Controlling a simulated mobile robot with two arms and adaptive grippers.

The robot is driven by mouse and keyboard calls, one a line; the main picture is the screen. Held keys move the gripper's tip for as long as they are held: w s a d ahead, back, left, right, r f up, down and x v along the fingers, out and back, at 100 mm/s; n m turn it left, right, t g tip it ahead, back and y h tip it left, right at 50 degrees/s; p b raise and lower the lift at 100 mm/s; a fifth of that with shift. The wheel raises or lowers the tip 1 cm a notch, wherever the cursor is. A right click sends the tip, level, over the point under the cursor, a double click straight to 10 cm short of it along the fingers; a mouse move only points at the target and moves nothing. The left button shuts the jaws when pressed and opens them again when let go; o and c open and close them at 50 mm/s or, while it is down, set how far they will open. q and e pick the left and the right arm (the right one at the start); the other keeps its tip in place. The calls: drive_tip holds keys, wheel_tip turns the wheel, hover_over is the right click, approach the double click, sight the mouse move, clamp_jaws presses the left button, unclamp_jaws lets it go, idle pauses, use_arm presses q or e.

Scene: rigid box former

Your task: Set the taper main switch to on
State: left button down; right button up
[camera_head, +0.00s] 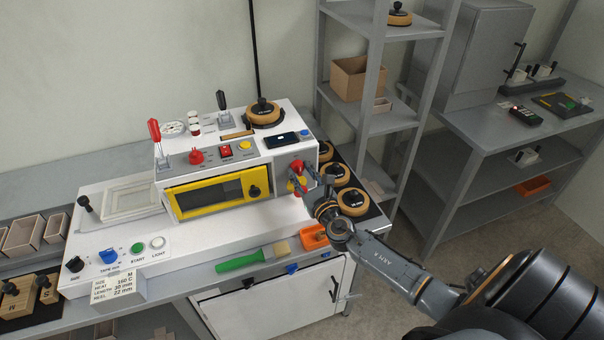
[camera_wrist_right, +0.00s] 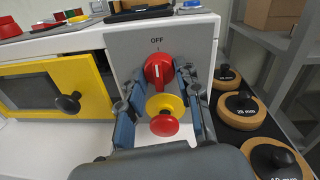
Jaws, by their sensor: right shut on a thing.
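The taper machine (camera_head: 240,155) is white with a yellow-framed window. Its main switch, a red rotary knob (camera_wrist_right: 158,70), sits on the grey right panel below the printed word OFF. A white mark on the knob points roughly up. The knob also shows in the head view (camera_head: 297,167). My right gripper (camera_wrist_right: 160,82) has its blue-padded fingers on either side of the knob and is shut on it. A red mushroom button on a yellow collar (camera_wrist_right: 164,115) is just below, between the fingers. My left gripper is not in view.
Round tape rolls (camera_head: 353,201) stand on a dark mat to the right of the machine. A green-handled brush (camera_head: 240,262) and an orange tray (camera_head: 313,236) lie at the bench front. A grey shelf rack (camera_head: 375,120) stands behind at right.

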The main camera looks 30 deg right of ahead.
drive_tip(key=m+b, duration=0.2)
drive_tip(key=m, duration=0.1)
drive_tip(key=shift+f+b, duration=0.25)
drive_tip(key=shift+b, duration=0.15)
drive_tip(key=m+b, duration=0.3)
drive_tip(key=m, duration=0.3)
drive_tip(key=shift+a+h, duration=0.1)
drive_tip(key=shift+h, duration=0.3)
drive_tip(key=m+b, duration=0.1)
drive_tip(key=m, duration=0.3)
drive_tip(key=shift+r+m+t, duration=0.1)
drive_tip(key=shift+m+t, duration=0.2)
drive_tip(key=m+h+b, duration=0.1)
drive_tip(key=m, duration=0.4)
drive_tip(key=shift+r, duration=0.1)
drive_tip(key=o, duration=1.2)
drive_tip(key=shift+c, duration=0.2)
